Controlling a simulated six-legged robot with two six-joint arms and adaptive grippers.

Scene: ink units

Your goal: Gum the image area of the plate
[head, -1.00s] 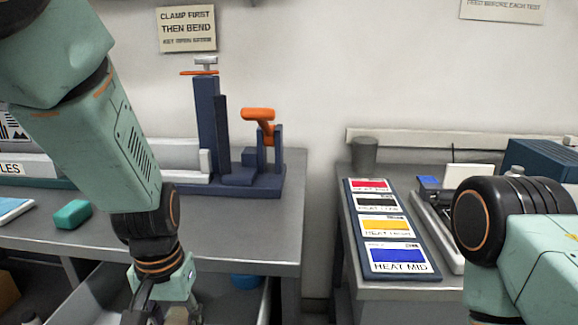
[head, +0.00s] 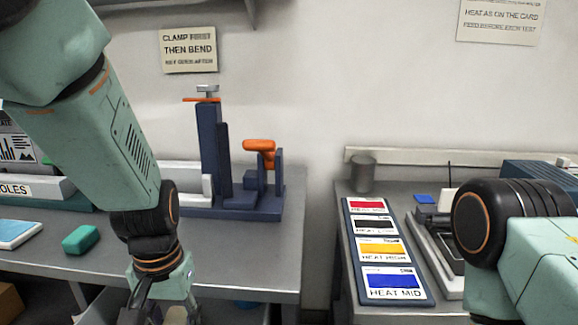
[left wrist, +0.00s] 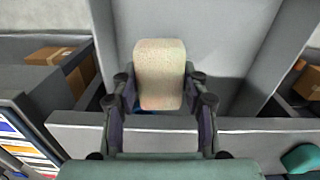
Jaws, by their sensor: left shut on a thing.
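My left gripper (left wrist: 160,95) is shut on a beige, rounded, sponge-like pad (left wrist: 160,70), held between its two fingers in the left wrist view. In the head view the same gripper (head: 155,312) hangs low in front of the left bench, partly cut off by the bottom edge. I cannot make out a plate with an image area for certain. A flat blue-and-white piece (head: 16,233) lies at the left end of the bench. My right arm shows at the right of the head view, but its gripper is out of view.
The grey left bench (head: 240,262) carries a teal block (head: 81,239) and a navy clamp device (head: 213,155) with an orange handle (head: 259,146). Right of a gap, another bench holds a rack of coloured cards (head: 383,247) and a grey cup (head: 362,174). Cardboard boxes (left wrist: 52,57) sit below.

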